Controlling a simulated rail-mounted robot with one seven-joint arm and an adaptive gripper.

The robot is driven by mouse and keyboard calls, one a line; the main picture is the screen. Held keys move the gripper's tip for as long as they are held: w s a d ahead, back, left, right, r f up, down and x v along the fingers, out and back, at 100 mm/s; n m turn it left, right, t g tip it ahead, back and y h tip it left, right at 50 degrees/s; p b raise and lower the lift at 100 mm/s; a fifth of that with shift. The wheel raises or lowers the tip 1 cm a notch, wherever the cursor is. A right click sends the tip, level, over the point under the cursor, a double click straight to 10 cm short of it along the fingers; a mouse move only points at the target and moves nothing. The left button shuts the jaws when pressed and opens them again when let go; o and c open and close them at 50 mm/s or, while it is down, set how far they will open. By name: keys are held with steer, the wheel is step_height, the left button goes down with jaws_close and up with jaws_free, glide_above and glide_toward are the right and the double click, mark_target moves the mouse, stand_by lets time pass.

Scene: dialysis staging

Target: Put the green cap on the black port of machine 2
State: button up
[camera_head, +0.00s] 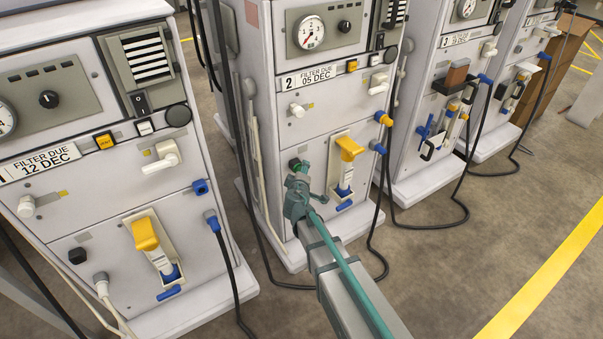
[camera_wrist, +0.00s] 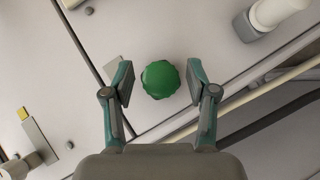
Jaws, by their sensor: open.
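The green cap (camera_wrist: 160,79) shows in the wrist view between my two fingers, with a visible gap on each side. My gripper (camera_wrist: 160,84) is open around it and not touching it. In the head view the cap (camera_head: 295,163) is a small dark green spot on the lower front panel of machine 2 (camera_head: 285,135), just beyond my gripper (camera_head: 299,180). The cap appears to sit at the panel, where a port would be. The black port itself is not visible, and I cannot tell how well the cap is seated.
Machine 2's yellow-and-blue connector (camera_head: 348,152) is close right of my gripper. A white pipe fitting (camera_wrist: 275,14) and pale tubes lie near the cap in the wrist view. Machine 1 (camera_head: 75,205) stands left, machine 3 (camera_head: 430,85) right. Black cables hang between them.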

steer(key=shift+s, duration=0.1)
steer(key=v, duration=1.1)
steer(key=shift+s+r, duration=0.15)
steer(key=shift+s, duration=0.2)
steer(key=s+d+f+m+g+h, duration=0.1)
steer(key=s+d+f+m+g, duration=0.1)
steer(key=s+d+f+g, duration=0.45)
steer(key=s+d+f+m+g+h, duration=0.1)
steer(key=s+d+f+m+h, duration=0.2)
steer(key=s+f, duration=0.5)
steer(key=s+d+f+m+g, duration=0.2)
steer(key=s+d+f+g, duration=0.2)
steer(key=d+f, duration=0.45)
steer(key=s+d+f+m+g+y, duration=0.25)
steer(key=s+f+g, duration=0.35)
steer(key=s, duration=0.7)
steer(key=s+d+f+m+g+y, duration=0.2)
steer(key=s+d+f+m+g, duration=0.15)
steer(key=s+f, duration=0.8)
step_height(320, 180, up, 17)
steer(key=s+p, duration=0.2)
steer(key=p, duration=1.1)
steer(key=shift+a+f+p, duration=0.2)
steer(key=shift+f+p, duration=0.05)
steer(key=shift+p, duration=0.05)
